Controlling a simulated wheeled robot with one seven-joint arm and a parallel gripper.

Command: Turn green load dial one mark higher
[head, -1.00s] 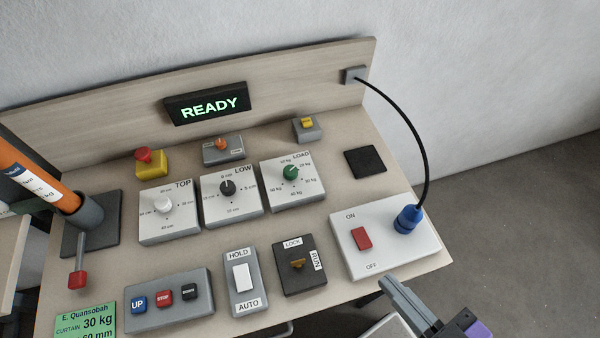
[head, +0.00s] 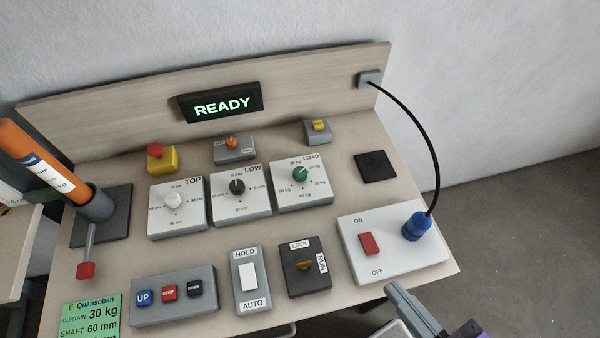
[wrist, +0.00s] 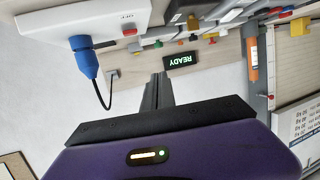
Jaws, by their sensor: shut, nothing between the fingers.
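The green load dial (head: 300,174) sits on the white LOAD panel (head: 318,199), the rightmost of three dial panels on the bench. Printed kg marks ring the dial; which mark its pointer meets is too small to tell. My gripper (head: 392,288) is at the lower right edge in the head view, in front of the ON/OFF box and well apart from the dial. In the wrist view my gripper (wrist: 158,80) shows its fingers together and empty. The green label card (head: 90,316) reads curtain 30 kg and shaft 60 mm.
The black LOW dial (head: 237,187) and white TOP dial (head: 173,199) stand left of the load dial. The LOCK/RUN key switch (head: 305,266) is in front of it. A blue plug (head: 417,227) with an arching black cable stands at the right. The display (head: 222,103) reads READY.

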